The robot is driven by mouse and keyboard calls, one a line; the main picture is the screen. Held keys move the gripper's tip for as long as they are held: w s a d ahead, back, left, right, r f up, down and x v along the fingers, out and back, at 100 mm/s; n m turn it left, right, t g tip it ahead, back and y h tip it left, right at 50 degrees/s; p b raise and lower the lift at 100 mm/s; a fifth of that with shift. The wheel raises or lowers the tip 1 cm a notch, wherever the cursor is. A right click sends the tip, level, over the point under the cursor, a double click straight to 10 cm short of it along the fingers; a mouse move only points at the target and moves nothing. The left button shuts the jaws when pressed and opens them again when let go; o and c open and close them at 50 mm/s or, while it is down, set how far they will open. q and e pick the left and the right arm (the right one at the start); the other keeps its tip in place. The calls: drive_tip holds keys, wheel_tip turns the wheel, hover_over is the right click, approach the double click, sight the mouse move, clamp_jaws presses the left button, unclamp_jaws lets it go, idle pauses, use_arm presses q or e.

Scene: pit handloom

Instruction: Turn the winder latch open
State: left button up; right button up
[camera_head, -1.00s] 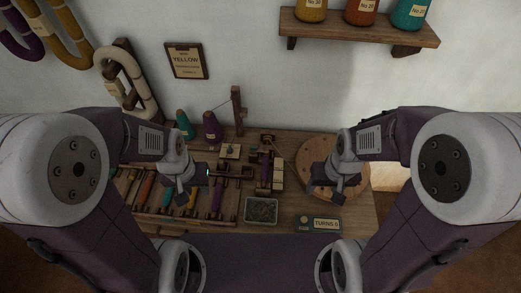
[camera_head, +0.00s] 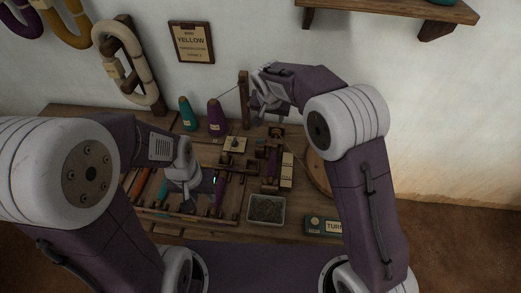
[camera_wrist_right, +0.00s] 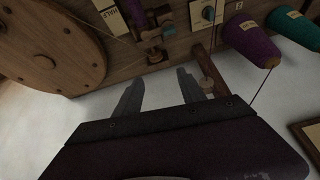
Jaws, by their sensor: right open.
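The winder (camera_head: 272,165), a small dark wooden mechanism with a purple part, stands on the middle of the table. It also shows at the top of the right wrist view (camera_wrist_right: 155,30). I cannot make out which small part is its latch. My right gripper (camera_wrist_right: 158,92) is open and empty, above the back of the table. In the head view the right gripper (camera_head: 262,106) is beside the upright wooden post (camera_head: 243,98), behind the winder. My left gripper (camera_head: 207,186) is low over the bobbin rack, left of the winder; its fingers are too unclear to judge.
Purple cone (camera_head: 216,118) and teal cone (camera_head: 188,114) stand left of the post, with a thread running to it. A small dial box (camera_head: 235,144), a grey tray (camera_head: 266,208) and a round wooden disc (camera_head: 318,172) surround the winder. The wall rises close behind.

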drive_tip(key=n, duration=0.1)
approach(261, 140)
drive_tip(key=b+x, duration=0.1)
drive_tip(key=x, duration=0.7)
drive_tip(key=shift+w+f+b, duration=0.2)
drive_tip(key=shift+b, duration=0.15)
use_arm(q)
wheel_tip(261, 140, down, 3)
drive_tip(key=shift+s, duration=0.1)
use_arm(e)
clamp_jaws()
